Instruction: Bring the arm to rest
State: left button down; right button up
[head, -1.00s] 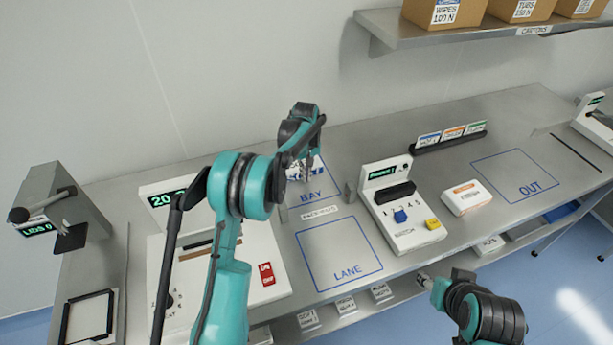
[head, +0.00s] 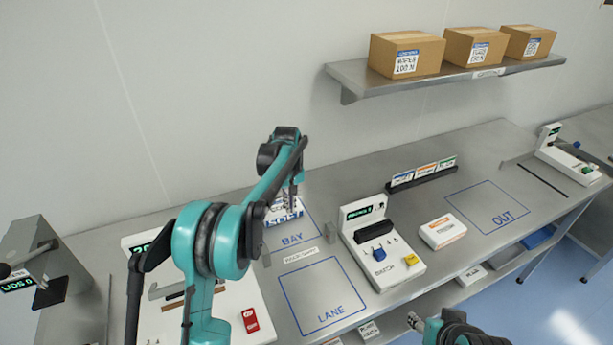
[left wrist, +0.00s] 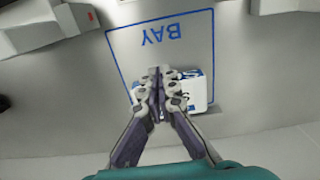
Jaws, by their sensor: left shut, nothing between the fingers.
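My left arm comes in from the left in the head view and reaches to the back of the bench. Its gripper (head: 292,198) points down over the BAY outline (head: 292,239), close to a white pack with blue print (head: 282,210). In the left wrist view the fingers (left wrist: 160,78) are together with nothing between them. They cover part of the pack (left wrist: 200,91), which lies at the edge of the BAY outline (left wrist: 203,40). I cannot tell the exact gap between fingertips and pack. My right gripper (head: 416,321) is low at the bottom edge, and its fingers are unclear.
A white device (head: 405,262) with blue and yellow blocks stands right of the empty LANE square (head: 322,292). A white and orange pack (head: 443,231) lies before the empty OUT square (head: 488,205). Cartons (head: 405,55) sit on a wall shelf (head: 450,78). A grey dispenser (head: 45,265) stands far left.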

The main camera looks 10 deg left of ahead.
pick_arm(q)
jog(key=s+d+r+m+t+b, duration=0.15)
jog(key=s+r, duration=0.25)
jog(key=s, duration=0.5)
jog(key=s+d+r+m+t+b, duration=0.15)
jog(key=s+r, duration=0.25)
jog(key=s, duration=0.4)
jog(key=s+f+m+t+b, duration=0.1)
jog(key=s+f+m+t, duration=0.1)
jog(key=s, duration=0.6)
jog(key=s+f+m+t+b, duration=0.1)
jog(key=s+f+m+t, duration=0.1)
jog(key=s+f, duration=0.3)
jog(key=s, duration=0.3)
